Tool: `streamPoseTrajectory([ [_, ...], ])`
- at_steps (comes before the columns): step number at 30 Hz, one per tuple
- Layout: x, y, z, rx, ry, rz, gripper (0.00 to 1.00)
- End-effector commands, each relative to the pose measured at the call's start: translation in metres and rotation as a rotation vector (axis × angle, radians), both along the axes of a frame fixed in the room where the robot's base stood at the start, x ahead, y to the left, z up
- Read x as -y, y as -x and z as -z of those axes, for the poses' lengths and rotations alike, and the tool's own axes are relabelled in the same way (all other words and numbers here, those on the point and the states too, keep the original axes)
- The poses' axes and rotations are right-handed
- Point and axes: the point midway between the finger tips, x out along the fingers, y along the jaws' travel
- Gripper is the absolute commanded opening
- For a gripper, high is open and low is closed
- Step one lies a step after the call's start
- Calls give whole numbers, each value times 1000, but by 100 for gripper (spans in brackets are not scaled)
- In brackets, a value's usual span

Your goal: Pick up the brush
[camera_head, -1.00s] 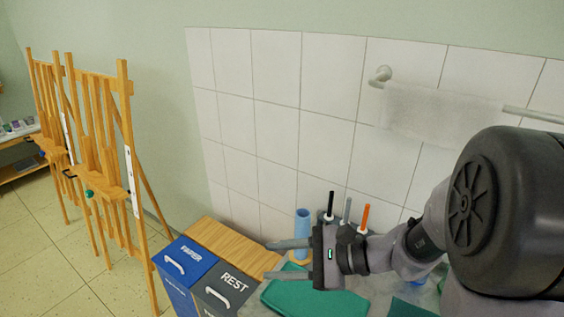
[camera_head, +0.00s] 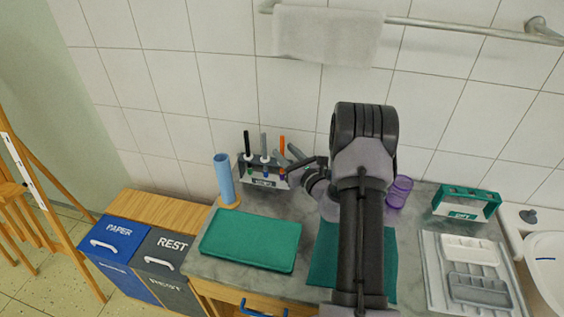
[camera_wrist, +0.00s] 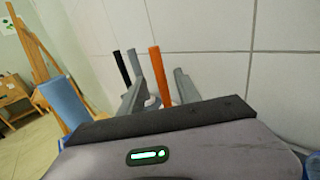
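Three upright handles, black (camera_head: 247,143), grey (camera_head: 263,143) and orange (camera_head: 282,145), stand in a small rack (camera_head: 250,180) by the tiled wall; they look like brushes. Which one is the task's brush, I cannot tell. My gripper (camera_head: 288,163) is open beside the rack, on the right of the orange brush. In the wrist view the orange brush (camera_wrist: 159,75) shows between my two fingers (camera_wrist: 156,92), with the grey brush (camera_wrist: 136,64) and black brush (camera_wrist: 122,68) to its left. The lower parts of the brushes are hidden there by the gripper body.
A blue cylinder (camera_head: 224,178) stands left of the rack. A purple cup (camera_head: 399,192), a green rack (camera_head: 467,203) and a tray (camera_head: 437,275) are on the right. A towel rail (camera_head: 440,22) crosses the wall above.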

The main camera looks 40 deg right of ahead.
Motion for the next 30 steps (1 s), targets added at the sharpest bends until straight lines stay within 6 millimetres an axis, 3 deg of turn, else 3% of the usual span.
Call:
streamPoseTrajectory([
  [9, 4, -52, 1, 1, 1, -2, 40],
  [16, 5, -55, -1, -1, 0, -1, 40],
  [22, 5, -55, -1, -1, 0, -1, 2],
  [30, 5, -55, -1, 0, 0, -1, 0],
])
